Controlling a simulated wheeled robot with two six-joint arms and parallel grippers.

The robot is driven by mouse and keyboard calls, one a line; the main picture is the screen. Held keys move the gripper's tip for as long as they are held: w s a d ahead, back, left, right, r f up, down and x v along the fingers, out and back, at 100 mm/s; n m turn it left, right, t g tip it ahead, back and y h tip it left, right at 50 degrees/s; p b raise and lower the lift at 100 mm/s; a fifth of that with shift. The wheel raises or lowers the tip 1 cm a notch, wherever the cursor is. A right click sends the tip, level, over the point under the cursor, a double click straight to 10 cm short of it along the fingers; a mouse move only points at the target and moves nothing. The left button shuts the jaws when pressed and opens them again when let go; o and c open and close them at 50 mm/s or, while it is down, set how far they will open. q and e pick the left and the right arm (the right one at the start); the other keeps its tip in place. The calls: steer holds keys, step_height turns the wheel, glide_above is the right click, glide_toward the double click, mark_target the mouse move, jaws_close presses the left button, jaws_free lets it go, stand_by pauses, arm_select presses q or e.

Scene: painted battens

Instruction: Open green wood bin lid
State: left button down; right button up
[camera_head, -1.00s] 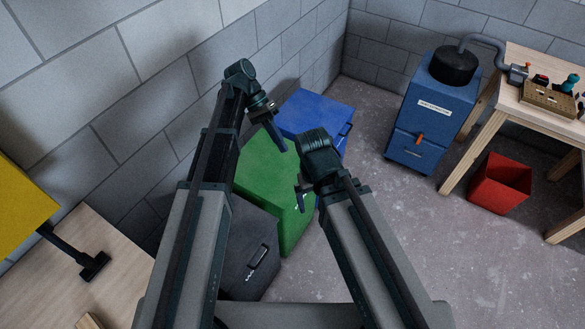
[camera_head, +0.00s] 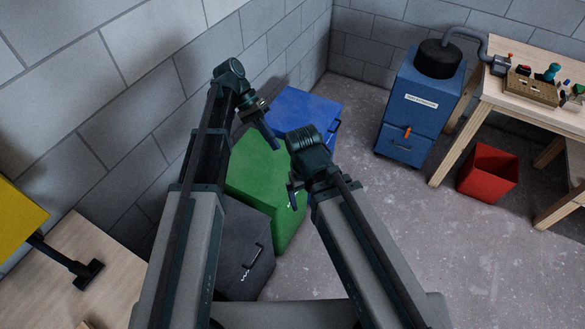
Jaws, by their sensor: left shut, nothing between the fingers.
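The green wood bin (camera_head: 262,178) stands against the wall between a blue bin and a dark grey bin, with its lid down. My arms cover parts of its left and right sides. My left gripper (camera_head: 270,138) is shut and empty, with its fingers over the far part of the green lid, near the blue bin. I cannot tell whether it touches the lid. My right gripper (camera_head: 293,194) is by the front right side of the green bin, near its handle, which is mostly hidden. Its finger gap is not clear.
The blue bin (camera_head: 305,108) is behind the green one and the dark grey bin (camera_head: 240,250) in front. A blue dust extractor (camera_head: 415,110), a red open bin (camera_head: 488,172) and a workbench (camera_head: 535,110) stand at the right. The floor between is clear.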

stand_by(0.9)
arm_select(q)
steer(key=c, duration=1.5)
jaws_free()
steer(key=o, duration=0.4)
